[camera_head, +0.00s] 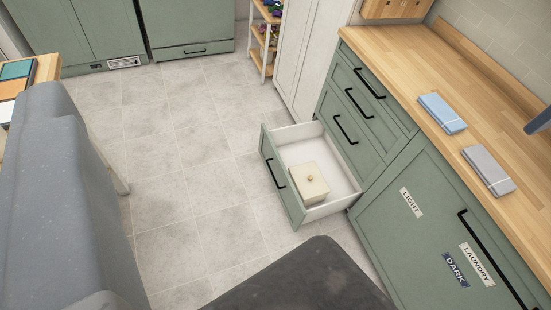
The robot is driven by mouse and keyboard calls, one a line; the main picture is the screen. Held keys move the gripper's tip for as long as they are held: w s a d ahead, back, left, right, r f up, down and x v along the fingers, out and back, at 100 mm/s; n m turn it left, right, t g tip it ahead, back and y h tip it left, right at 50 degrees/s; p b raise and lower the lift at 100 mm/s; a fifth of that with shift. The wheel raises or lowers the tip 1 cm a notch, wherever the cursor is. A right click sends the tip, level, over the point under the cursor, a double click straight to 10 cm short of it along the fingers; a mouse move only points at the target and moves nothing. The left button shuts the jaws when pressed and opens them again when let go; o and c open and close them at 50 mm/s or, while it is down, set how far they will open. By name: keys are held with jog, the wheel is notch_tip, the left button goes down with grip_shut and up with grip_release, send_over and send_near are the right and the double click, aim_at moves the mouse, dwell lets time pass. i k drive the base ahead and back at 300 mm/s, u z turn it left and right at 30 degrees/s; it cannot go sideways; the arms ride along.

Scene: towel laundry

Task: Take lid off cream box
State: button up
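The cream box (312,194) sits inside an open drawer (333,210) low in the green cabinet, in the middle of the view. Its lid (308,179) is on top and has a small round tan knob. The box stands toward the drawer's front, with bare white drawer floor behind it. My gripper does not show in this view, so nothing is seen touching the box or lid.
A wooden counter (408,62) on the right holds a folded blue towel (441,113) and a folded grey towel (488,170). Below are closed drawers and a panel labelled LIGHT, DARK and LAUNDRY. Tiled floor (180,150) left of the open drawer is clear.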

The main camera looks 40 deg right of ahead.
aim_at(309, 180)
jog(key=z, duration=0.05)
jog(key=i, duration=1.25)
jog(key=z, duration=1)
jog(key=i, duration=0.85)
jog(key=z, duration=0.5)
jog(key=k, duration=0.9)
jog(key=z, duration=0.2)
jog(key=i, duration=0.9)
jog(key=u, duration=0.1)
